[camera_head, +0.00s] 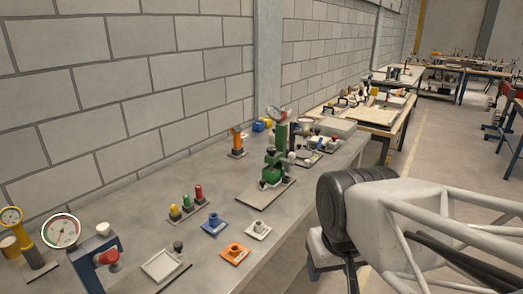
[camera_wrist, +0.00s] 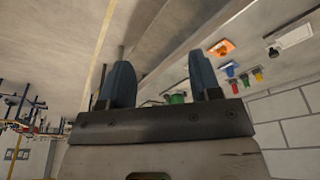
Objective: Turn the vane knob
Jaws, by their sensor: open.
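My gripper (camera_wrist: 162,82) shows in the wrist view with its two blue-grey fingers wide apart and nothing between them. I cannot make out for sure which thing is the vane knob. A green upright device (camera_head: 272,165) with a gauge on top stands on the grey bench (camera_head: 215,262) in the head view. Small dark and red knobs show around it, too small to tell apart. In the head view my white and black arm is at the right, beside the bench, apart from the devices. The fingers do not show clearly there.
On the bench are a blue block (camera_head: 213,224), an orange block (camera_head: 235,253), a tray (camera_head: 163,265), red, green and yellow buttons (camera_head: 187,201) and a large gauge (camera_head: 62,232) at left. A block wall (camera_head: 110,90) runs behind. Floor (camera_head: 425,165) is free at right.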

